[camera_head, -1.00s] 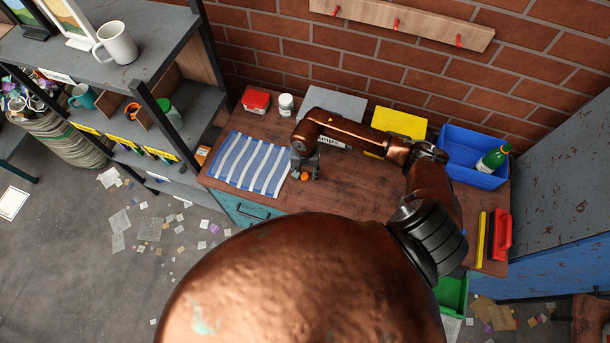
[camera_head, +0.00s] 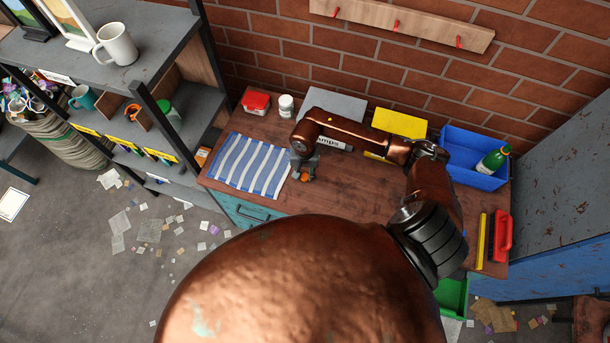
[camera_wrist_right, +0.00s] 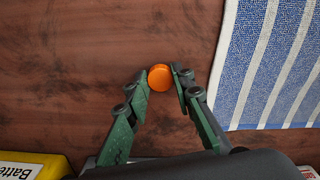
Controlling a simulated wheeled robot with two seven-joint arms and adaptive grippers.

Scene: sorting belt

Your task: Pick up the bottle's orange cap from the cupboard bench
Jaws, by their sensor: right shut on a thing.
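The orange cap (camera_wrist_right: 160,78) is a small round disc between the fingertips of my right gripper (camera_wrist_right: 160,80) in the right wrist view. The gripper is shut on it. In the head view my right gripper (camera_head: 304,172) is low over the wooden bench (camera_head: 345,190), just right of the striped cloth, and the cap (camera_head: 305,178) shows as a small orange spot at its tips. I cannot tell whether the cap still touches the bench. My left gripper is out of view.
The blue-and-white striped cloth (camera_head: 252,164) lies left of the gripper. A red box (camera_head: 256,101), a white jar (camera_head: 286,105), a yellow box (camera_head: 399,122) and the blue bin (camera_head: 458,140) stand along the back. A red-handled brush (camera_head: 502,232) lies at the right.

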